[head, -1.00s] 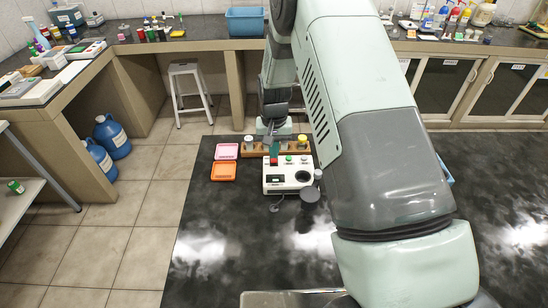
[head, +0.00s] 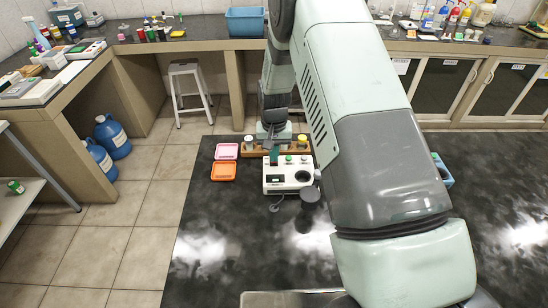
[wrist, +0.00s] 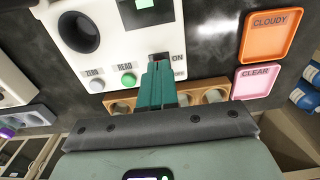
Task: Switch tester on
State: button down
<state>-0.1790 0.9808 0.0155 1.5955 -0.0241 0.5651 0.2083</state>
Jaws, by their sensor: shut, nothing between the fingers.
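The tester (head: 288,184) is a white box on the dark table, with a round dark well and a small display. In the wrist view its panel (wrist: 105,60) shows a green READ button (wrist: 128,80), a pale button beside it and a switch (wrist: 158,56) beside ON and OFF labels. The lower part of the switch is hidden by the fingers. My gripper (wrist: 158,64) is shut and empty, its teal fingertips right at the switch. I cannot tell whether they touch it. In the head view my gripper (head: 274,160) is above the tester's back left part.
A wooden rack (head: 252,154) with vials stands just behind the tester, under my gripper. A pink CLEAR tray (head: 227,151) and an orange CLOUDY tray (head: 223,171) lie to the left. A blue bin (head: 441,170) is partly hidden by my arm. The table's front left is clear.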

jog(key=shift+f, duration=0.3)
jog(key=shift+r, duration=3.5)
jog(key=s+d+r+t, duration=0.1)
jog(key=s+d+r, duration=0.3)
jog(key=r, duration=0.8)
jog(key=s+d+r+t, duration=0.1)
jog(key=s+r+t, duration=0.1)
jog(key=s+r, duration=0.65)
jog(key=s+d+r+t, duration=0.1)
jog(key=s+d+r, duration=0.1)
jog(key=s+r, duration=0.3)
jog(key=s+d+r+t, duration=0.1)
jog(key=s+r, duration=0.5)
jog(key=s, duration=0.8)
jog(key=shift+s+d+t, duration=0.2)
jog(key=shift+d+t, duration=0.1)
jog(key=shift+d, duration=0.5)
